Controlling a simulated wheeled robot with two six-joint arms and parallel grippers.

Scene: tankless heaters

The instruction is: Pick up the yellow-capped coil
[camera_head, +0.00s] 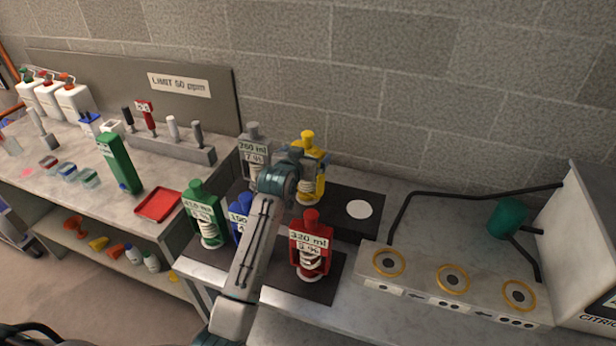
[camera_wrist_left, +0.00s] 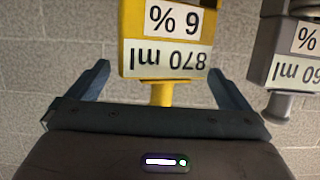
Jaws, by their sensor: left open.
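The yellow-capped coil (camera_head: 314,172) stands at the back of the dark mat, partly hidden behind my left arm. In the left wrist view its yellow body (camera_wrist_left: 170,28) appears upside down, with labels reading 870 ml and 6 %. Its narrow yellow cap (camera_wrist_left: 161,93) shows between the two fingers. My left gripper (camera_head: 304,158) is at the coil's upper part. It also shows in the left wrist view (camera_wrist_left: 158,82), open, with a gap on each side of the cap. My right gripper is not in view.
A grey-capped coil (camera_head: 254,150) stands close to the left. Green (camera_head: 204,213), blue (camera_head: 240,217) and red (camera_head: 311,246) coils stand nearer the front. A white disc (camera_head: 359,209) lies right on the mat. A bench unit with gold rings (camera_head: 453,279) is further right.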

